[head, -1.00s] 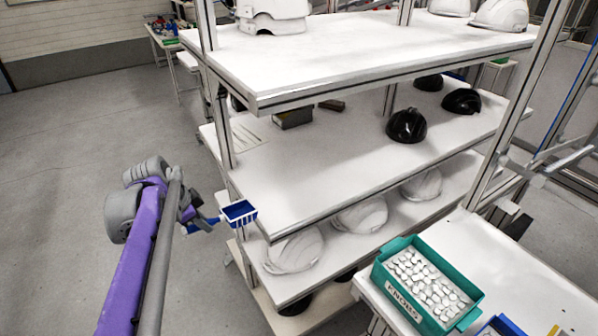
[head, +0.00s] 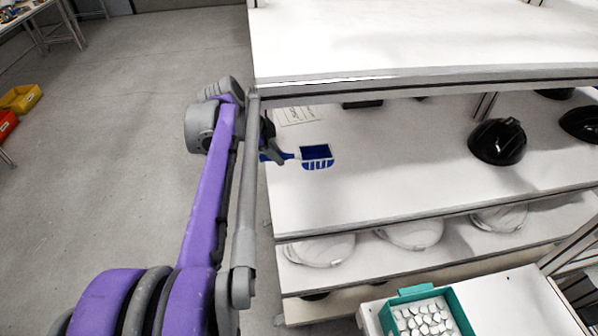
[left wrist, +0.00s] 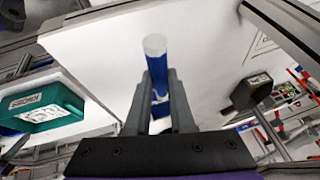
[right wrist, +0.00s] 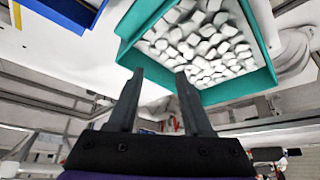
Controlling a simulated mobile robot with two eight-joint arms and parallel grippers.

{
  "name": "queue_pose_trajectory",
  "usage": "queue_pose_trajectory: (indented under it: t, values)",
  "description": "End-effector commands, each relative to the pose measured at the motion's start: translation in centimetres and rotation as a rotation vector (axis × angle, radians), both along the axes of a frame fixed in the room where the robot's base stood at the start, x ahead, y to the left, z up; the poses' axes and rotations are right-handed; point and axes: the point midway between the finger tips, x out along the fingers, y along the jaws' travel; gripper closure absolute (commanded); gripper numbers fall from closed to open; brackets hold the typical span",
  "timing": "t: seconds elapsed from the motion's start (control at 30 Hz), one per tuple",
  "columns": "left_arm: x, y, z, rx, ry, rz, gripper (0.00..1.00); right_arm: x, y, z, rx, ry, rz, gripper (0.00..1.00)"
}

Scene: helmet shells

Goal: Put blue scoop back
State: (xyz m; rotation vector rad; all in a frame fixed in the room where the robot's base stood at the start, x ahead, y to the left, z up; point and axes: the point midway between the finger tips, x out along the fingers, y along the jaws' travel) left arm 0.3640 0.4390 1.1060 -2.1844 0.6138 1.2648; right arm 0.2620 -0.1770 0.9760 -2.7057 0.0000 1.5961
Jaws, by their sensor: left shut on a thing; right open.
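The blue scoop (head: 317,157) shows in the head view over the left end of the middle shelf (head: 390,180). I cannot tell whether it touches the shelf. My left gripper (head: 272,150) is shut on its handle, just left of the scoop's basket. In the left wrist view the blue handle (left wrist: 157,68) with its pale end stands between the fingers (left wrist: 160,95), and most of the basket is hidden. My right gripper (right wrist: 160,76) is open and empty in the right wrist view, near a teal bin of white pieces (right wrist: 262,77). It is not visible in the head view.
A paper sheet (head: 297,115) lies at the middle shelf's left end. Black helmet shells (head: 497,142) sit farther right on it; white shells (head: 320,250) stand on the shelf below. The upper shelf's edge (head: 430,82) overhangs. The teal bin (head: 385,318) stands at the lower right.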

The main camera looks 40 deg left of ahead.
Motion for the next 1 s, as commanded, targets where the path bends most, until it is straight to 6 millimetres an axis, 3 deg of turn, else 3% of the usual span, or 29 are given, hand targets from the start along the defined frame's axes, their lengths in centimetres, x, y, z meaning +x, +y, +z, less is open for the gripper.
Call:
queue_pose_trajectory:
  t: [0.1,0.5,0.87,0.9,1.0]
  values:
    - [0.0,0.0,-2.1,0.000,0.000,-0.001,1.00,-0.1,0.0,-0.2,0.000,0.002,0.000,0.50]
    - [0.0,0.0,-6.8,0.001,-0.001,0.000,1.00,-0.2,0.0,-0.5,0.000,0.004,0.000,0.50]
    - [0.0,0.0,-7.2,0.000,0.000,0.000,1.00,-0.3,0.0,-0.6,0.000,0.005,0.000,0.50]
    - [0.0,0.0,-7.3,0.001,0.001,0.000,0.77,-0.3,0.0,-0.7,0.000,0.006,0.000,0.50]
    - [0.0,0.0,-7.2,0.001,-0.001,0.000,0.59,-0.3,0.0,-0.6,0.000,0.005,0.000,0.50]
